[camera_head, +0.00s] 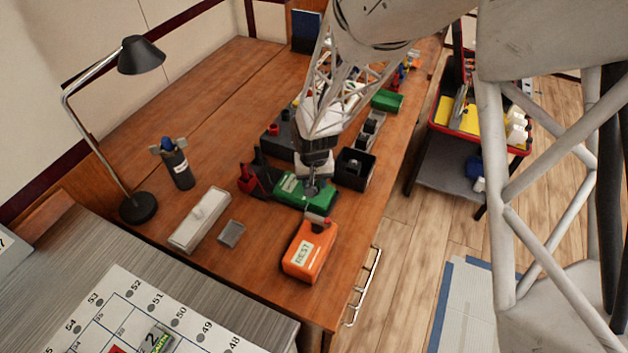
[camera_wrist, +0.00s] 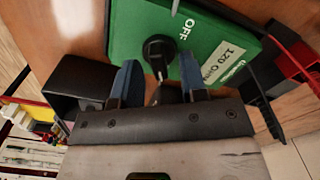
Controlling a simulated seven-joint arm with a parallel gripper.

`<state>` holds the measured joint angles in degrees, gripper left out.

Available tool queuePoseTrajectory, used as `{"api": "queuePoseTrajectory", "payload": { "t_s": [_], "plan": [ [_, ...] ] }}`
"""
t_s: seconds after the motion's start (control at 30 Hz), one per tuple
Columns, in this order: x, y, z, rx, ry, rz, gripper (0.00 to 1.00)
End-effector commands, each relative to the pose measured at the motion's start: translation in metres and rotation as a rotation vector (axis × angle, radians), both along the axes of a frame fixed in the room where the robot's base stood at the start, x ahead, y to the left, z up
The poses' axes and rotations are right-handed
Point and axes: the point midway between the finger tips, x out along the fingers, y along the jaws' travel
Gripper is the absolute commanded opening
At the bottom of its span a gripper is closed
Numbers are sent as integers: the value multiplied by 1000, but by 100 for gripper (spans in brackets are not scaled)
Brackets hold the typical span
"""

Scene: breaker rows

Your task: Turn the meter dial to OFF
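The green meter (camera_head: 288,192) lies on the wooden bench, and its face shows in the wrist view (camera_wrist: 215,50). Its round black dial (camera_wrist: 158,50) has a white mark on the edge nearest my gripper. The printed OFF label (camera_wrist: 186,30) is to the upper right of the dial in the wrist view, and the white mark does not point at it. My gripper (camera_wrist: 158,78) is open, its two blue-tipped fingers apart to either side of the dial's near side. In the head view my gripper (camera_head: 312,188) is over the meter. Whether the fingers touch the dial cannot be told.
A white case (camera_head: 200,220), a lamp (camera_head: 138,207) and a tool cup (camera_head: 179,170) stand left.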

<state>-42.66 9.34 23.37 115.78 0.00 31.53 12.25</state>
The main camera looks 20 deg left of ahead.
Motion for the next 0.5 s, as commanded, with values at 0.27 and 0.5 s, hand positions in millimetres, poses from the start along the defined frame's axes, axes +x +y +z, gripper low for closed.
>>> {"api": "queuePoseTrajectory", "payload": {
  "t_s": [0.27,0.5],
  "plan": [
    [0,0,0,0,0,0,36],
    [0,0,0,0,0,0,0]
  ]
}}
